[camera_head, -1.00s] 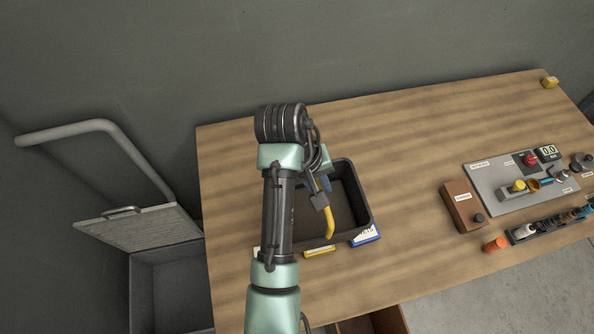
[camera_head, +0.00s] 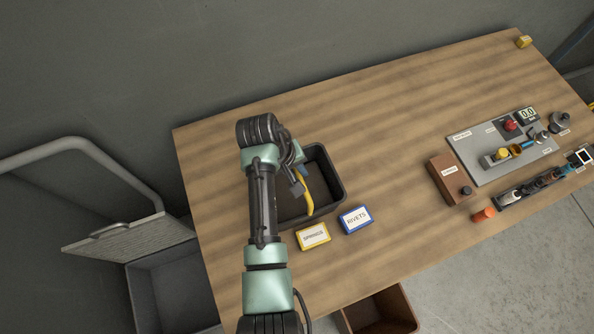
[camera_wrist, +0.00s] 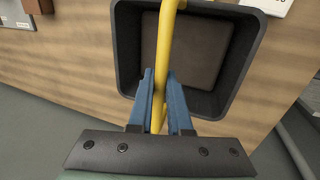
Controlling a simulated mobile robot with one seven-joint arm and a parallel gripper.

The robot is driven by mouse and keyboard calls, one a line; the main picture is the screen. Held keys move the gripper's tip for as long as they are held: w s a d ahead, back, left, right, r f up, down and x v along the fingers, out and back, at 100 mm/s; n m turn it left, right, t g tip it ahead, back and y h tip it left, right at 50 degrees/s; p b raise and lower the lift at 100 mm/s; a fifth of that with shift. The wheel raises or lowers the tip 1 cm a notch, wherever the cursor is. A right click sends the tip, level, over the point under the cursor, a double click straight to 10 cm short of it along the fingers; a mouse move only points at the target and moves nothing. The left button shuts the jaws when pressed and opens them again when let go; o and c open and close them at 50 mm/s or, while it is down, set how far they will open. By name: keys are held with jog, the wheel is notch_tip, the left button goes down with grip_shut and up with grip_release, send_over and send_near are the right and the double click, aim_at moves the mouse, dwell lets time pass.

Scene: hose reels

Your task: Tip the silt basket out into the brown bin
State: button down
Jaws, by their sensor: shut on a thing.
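The silt basket, a dark square tub (camera_head: 334,180) with a yellow handle (camera_head: 307,192), is at the left part of the wooden bench. In the wrist view the basket (camera_wrist: 236,75) has a flat brownish layer inside. My gripper (camera_head: 300,185) is shut on the yellow handle; its blue fingers (camera_wrist: 160,90) stand on either side of the bar. I cannot tell whether the basket touches the bench top. My arm hides its left side. The brown bin (camera_head: 400,305) is low in front of the bench, partly cut off by the picture's lower edge.
A yellow SPRINGS box (camera_head: 313,236) and a blue RIVETS box (camera_head: 355,219) lie in front of the basket. A grey container (camera_head: 165,285) with a raised lid (camera_head: 130,238) stands left. A control panel (camera_head: 500,148) and brown block (camera_head: 450,180) are right. The bench (camera_head: 390,120) middle is clear.

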jog(key=shift+f, duration=1)
jog(key=c, duration=1.3)
grip_release()
jog(key=shift+f, duration=0.15)
jog(key=o, duration=0.5)
jog(key=shift+c, duration=0.2)
